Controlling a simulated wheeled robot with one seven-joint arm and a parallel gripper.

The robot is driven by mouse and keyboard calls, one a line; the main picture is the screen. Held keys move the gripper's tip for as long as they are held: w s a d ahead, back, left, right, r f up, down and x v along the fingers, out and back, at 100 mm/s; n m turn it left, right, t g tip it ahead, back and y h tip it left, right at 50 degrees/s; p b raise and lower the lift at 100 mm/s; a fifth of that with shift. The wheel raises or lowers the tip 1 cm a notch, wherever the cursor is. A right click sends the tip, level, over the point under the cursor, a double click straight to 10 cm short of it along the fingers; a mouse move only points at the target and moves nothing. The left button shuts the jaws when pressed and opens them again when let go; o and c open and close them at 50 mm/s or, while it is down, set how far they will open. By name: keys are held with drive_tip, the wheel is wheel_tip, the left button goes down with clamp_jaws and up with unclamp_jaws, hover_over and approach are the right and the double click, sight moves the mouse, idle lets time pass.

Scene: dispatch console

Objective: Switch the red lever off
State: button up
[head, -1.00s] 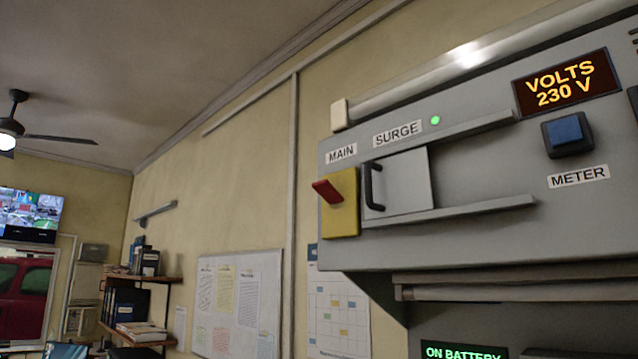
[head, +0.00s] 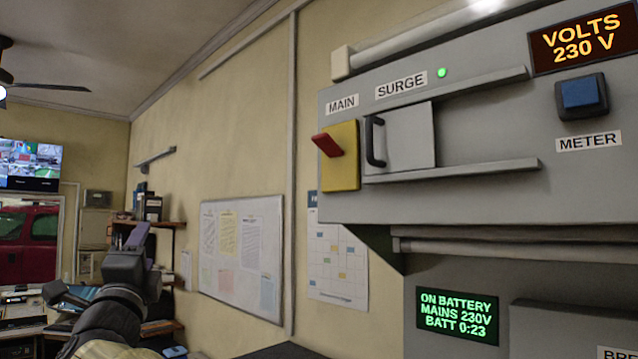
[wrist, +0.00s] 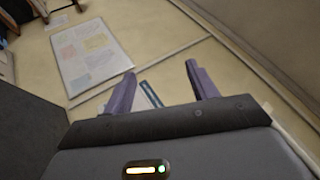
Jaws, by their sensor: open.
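The red lever (head: 327,145) sticks out to the left from a yellow plate (head: 343,172) under the MAIN label, at the left end of the grey panel in the head view. It tilts slightly upward toward its outer end. My gripper (head: 138,236) is in the lower left of the head view, well left of the lever and lower in the picture. In the wrist view my gripper (wrist: 158,84) has its two purple fingers spread apart with nothing between them. The lever does not show in the wrist view.
Right of the lever is a sliding cover (head: 407,140) with a black handle, between two rails. A blue METER button (head: 581,94) is further right. A green screen (head: 457,314) below reads ON BATTERY. Whiteboard (head: 240,255) and calendar (head: 338,250) hang on the wall.

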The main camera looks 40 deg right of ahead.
drive_tip(key=s+d+r+m+g+h, duration=0.4)
drive_tip(key=s+r+m+g+h, duration=0.3)
drive_tip(key=r+m+h, duration=0.6)
drive_tip(key=m+g+y+p, duration=0.1)
drive_tip(key=m+g+p, duration=0.1)
drive_tip(key=m+g, duration=1.3)
approach(317, 137)
drive_tip(key=shift+m+t, duration=0.8)
drive_tip(key=shift+t, duration=0.1)
drive_tip(key=p+x, duration=0.6)
drive_tip(key=x, duration=0.1)
drive_tip(key=p+x, duration=0.4)
drive_tip(key=shift+s+r, duration=0.1)
drive_tip(key=shift+s, duration=0.2)
drive_tip(key=c, duration=1)
